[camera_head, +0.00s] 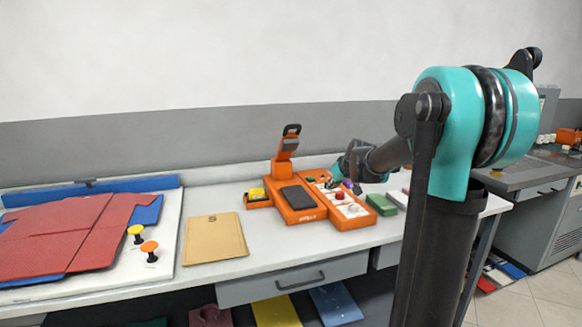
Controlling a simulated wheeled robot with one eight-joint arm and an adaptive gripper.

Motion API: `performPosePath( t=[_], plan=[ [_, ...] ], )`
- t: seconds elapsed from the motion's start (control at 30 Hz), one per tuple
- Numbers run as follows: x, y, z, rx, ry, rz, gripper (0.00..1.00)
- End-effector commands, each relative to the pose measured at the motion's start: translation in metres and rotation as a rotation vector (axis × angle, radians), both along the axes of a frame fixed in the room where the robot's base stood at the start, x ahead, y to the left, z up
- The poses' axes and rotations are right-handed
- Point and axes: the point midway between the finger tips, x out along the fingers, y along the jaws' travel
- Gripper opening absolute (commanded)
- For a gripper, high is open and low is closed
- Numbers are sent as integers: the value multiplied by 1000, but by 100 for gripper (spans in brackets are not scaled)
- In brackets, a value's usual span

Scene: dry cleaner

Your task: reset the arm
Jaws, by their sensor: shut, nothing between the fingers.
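My arm, teal and dark grey, rises at the right of the head view and reaches left over the white counter (285,243). My gripper (336,178) is at the far end of the arm, small and dark. It is shut with nothing in it, above or just in front of the right part of an orange station (325,219). From this view I cannot tell whether it touches the station. The upper arm hides part of the counter behind it.
The station has a dark pad and a raised orange device (286,152). Left of it lie a tan folder (215,238) and a red garment (75,238) on a board with two knobs. A green block (381,204) sits right of the station. A grey cabinet (540,215) stands far right.

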Motion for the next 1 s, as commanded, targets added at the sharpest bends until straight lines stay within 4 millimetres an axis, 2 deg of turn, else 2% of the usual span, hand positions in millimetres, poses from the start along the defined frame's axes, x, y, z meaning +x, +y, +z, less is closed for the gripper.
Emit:
performPosePath(
  t=[0.03, 0.17, 0.27, 0.5, 0.6, 0.7, 0.8, 1.0],
  plan=[
    [-18, 0, -8, -1, 19, -7, 0],
    [-68, -3, -32, -7, 76, -31, 0],
    [-121, -6, -58, -17, 137, -60, 0],
    [-266, -22, -134, -49, 290, -164, 0],
    [-315, -29, -159, -65, 339, -207, 0],
    [-349, -34, -178, -75, 374, -239, 0],
    [-369, -37, -189, -82, 392, -259, 0],
    [-378, -39, -194, -85, 402, -269, 0]
  ],
)
